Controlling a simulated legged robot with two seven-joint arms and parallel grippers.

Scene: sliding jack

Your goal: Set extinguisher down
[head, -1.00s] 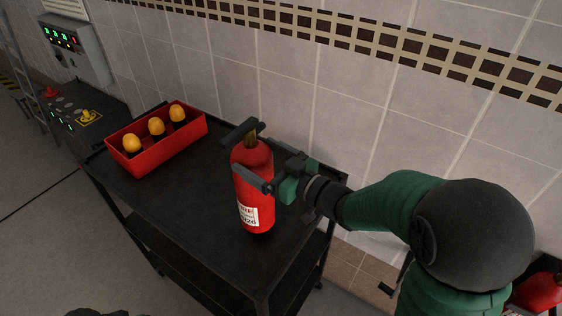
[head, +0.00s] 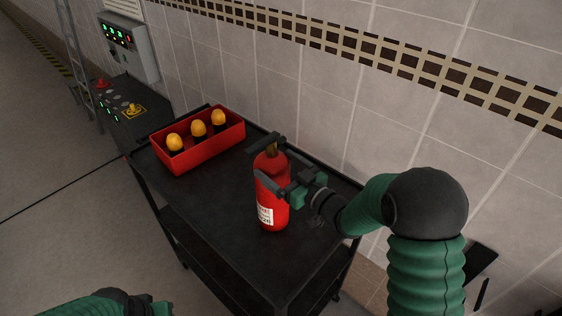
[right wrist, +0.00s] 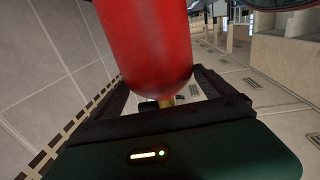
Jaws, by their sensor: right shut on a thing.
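The red fire extinguisher (head: 267,214) with a white label is upright over the black cart top (head: 214,211). Its base looks at or very near the surface; I cannot tell whether it touches. My right gripper (head: 282,176) is shut on its upper part, coming in from the right. In the right wrist view the red body (right wrist: 152,45) fills the upper middle, between the dark fingers (right wrist: 160,108). My left gripper (head: 135,303) shows only partly at the bottom left edge of the head view; its jaws are not clear.
A red box (head: 205,151) with several yellow-topped items stands on the cart's far left part. A control panel (head: 127,108) and grey display box (head: 128,45) lie beyond. The tiled wall (head: 330,100) runs behind the cart. The cart top is clear in front of the extinguisher.

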